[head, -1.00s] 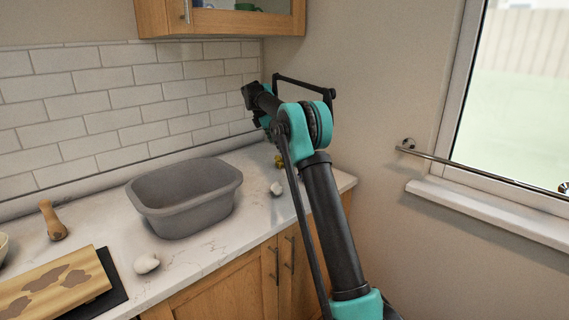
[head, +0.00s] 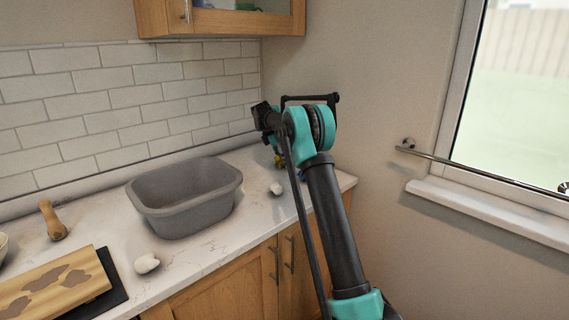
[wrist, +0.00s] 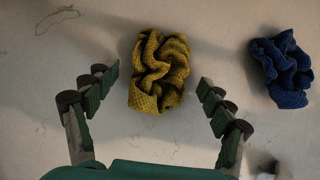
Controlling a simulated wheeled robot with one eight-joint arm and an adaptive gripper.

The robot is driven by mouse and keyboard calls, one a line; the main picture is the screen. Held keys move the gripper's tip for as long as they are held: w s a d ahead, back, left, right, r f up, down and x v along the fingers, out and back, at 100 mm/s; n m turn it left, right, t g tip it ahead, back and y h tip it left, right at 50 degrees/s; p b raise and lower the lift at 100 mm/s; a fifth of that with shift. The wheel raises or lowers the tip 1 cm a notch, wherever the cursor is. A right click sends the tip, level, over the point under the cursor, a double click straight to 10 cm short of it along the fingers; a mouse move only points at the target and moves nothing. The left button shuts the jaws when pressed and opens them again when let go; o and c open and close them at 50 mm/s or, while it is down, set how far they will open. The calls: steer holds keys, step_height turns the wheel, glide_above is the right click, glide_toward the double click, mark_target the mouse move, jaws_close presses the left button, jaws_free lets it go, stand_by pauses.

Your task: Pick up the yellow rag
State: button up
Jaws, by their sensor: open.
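The yellow rag (wrist: 158,72) lies crumpled on the pale counter in the wrist view, between and a little beyond the fingertips. My gripper (wrist: 158,85) is open and empty, with one finger on each side of the rag and a gap on both sides. In the head view only a small bit of the yellow rag (head: 279,161) shows below my arm, at the counter's far right end. The fingers are hidden there behind my arm.
A blue rag (wrist: 282,68) lies right of the yellow one. A grey basin (head: 186,208) stands mid-counter, with white lumps (head: 147,263) near the front edge. A wooden board (head: 50,288) lies at left. A wall cabinet (head: 222,22) hangs above.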

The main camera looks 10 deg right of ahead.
steer(key=c, duration=0.8)
steer(key=shift+o, duration=0.2)
steer(key=shift+r, duration=0.15)
step_height(320, 180, up, 20)
steer(key=shift+f, duration=0.25)
steer(key=shift+f, duration=9.9)
